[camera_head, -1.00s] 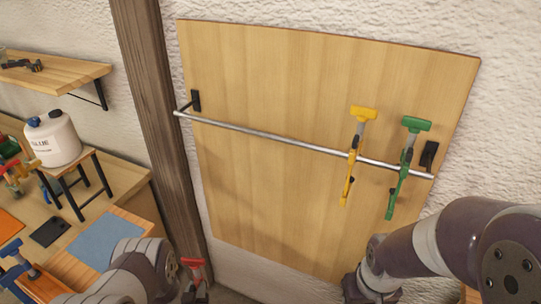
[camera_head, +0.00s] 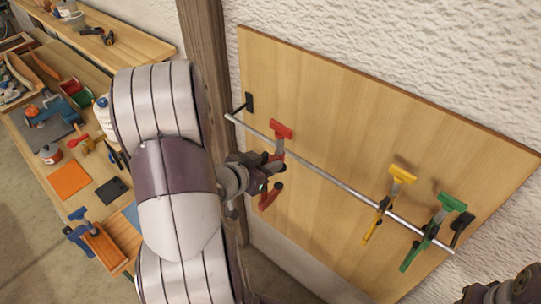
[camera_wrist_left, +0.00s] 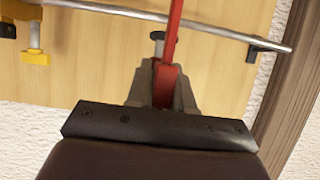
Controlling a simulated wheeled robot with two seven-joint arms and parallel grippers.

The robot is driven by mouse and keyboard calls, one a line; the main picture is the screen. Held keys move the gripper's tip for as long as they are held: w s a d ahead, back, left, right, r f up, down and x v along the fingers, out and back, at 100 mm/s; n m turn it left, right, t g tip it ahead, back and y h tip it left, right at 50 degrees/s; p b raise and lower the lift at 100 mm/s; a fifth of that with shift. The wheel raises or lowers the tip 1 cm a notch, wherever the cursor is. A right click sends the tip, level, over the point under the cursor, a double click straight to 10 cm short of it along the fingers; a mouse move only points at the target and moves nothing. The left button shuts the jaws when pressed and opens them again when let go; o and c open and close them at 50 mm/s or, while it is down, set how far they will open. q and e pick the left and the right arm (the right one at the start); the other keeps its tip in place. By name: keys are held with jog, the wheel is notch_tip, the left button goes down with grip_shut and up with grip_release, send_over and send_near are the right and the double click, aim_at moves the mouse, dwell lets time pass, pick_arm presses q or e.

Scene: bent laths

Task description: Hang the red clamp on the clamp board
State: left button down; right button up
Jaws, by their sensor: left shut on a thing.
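The red clamp (camera_head: 280,131) is upright in front of the left part of the metal rail (camera_head: 335,181) on the wooden clamp board (camera_head: 330,115). My left gripper (camera_head: 270,172) is shut on the red clamp's bar. In the left wrist view the clamp (camera_wrist_left: 174,35) runs up from between the fingers (camera_wrist_left: 162,88) and crosses the rail (camera_wrist_left: 195,28). I cannot tell whether it touches the rail. A yellow clamp (camera_head: 401,174) and a green clamp (camera_head: 451,203) hang on the right part of the rail. The right gripper is out of view; part of my right arm shows at bottom right.
A wooden post (camera_head: 205,45) stands left of the board. A workbench at left holds an orange sheet (camera_head: 69,180), a blue clamp (camera_head: 77,232) and several tools. The rail is free between the red and yellow clamps.

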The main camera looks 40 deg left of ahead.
pick_arm(q)
send_over(298, 158)
notch_tip(298, 158, down, 4)
jog(key=b, duration=0.4)
jog(key=shift+f, duration=0.25)
jog(key=shift+f+b, duration=0.6)
jog(key=shift+f, duration=0.15)
